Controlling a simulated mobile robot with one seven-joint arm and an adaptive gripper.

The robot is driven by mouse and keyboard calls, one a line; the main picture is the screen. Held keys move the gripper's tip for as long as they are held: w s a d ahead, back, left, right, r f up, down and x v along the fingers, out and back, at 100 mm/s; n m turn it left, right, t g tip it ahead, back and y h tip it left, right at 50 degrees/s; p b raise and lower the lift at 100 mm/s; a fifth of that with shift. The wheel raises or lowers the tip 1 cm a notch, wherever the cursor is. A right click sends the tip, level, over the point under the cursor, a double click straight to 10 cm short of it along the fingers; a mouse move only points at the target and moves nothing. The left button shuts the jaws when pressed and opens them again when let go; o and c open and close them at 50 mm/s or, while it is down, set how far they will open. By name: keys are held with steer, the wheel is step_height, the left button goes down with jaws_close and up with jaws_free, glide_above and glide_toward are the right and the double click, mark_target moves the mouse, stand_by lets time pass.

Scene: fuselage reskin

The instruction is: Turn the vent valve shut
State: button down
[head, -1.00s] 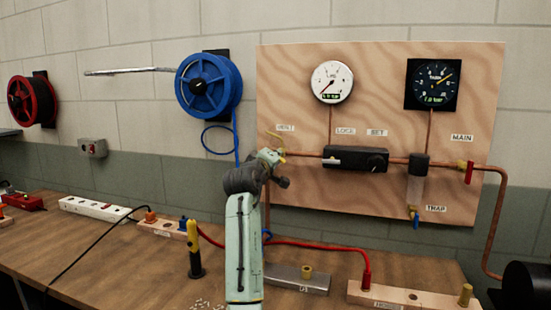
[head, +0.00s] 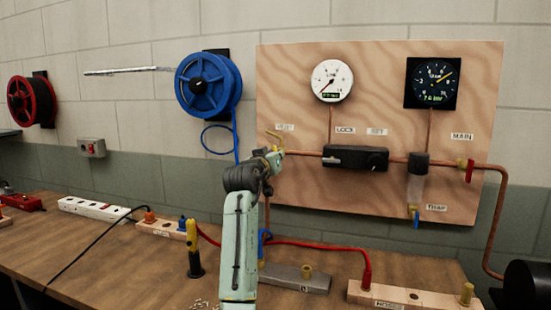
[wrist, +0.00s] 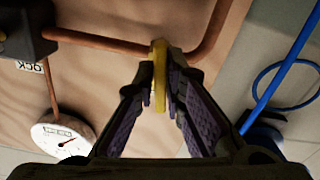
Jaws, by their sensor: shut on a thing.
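The vent valve (head: 276,152) is at the left end of the copper pipe on the wooden board, under a small label. Its yellow handle (wrist: 159,78) stands between my fingertips in the wrist view, seen nearly edge-on. My gripper (wrist: 160,88) is shut on this handle, with a dark ridged finger on each side. In the head view my gripper (head: 270,162) is at the valve, and my arm partly hides the valve and the pipe below it. How far the valve is turned is hard to tell.
The board (head: 400,70) carries a white gauge (head: 332,81), a black gauge (head: 433,83), a black regulator block (head: 355,158) and a red-handled main valve (head: 469,171). A blue hose reel (head: 208,85) hangs at left. Below, the bench (head: 130,262) holds a yellow-black tool (head: 194,250) and a red cable.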

steer(key=shift+m, duration=1.2)
steer(key=c, duration=1.7)
jaws_free()
steer(key=v, duration=1.2)
steer(key=shift+r, duration=0.1)
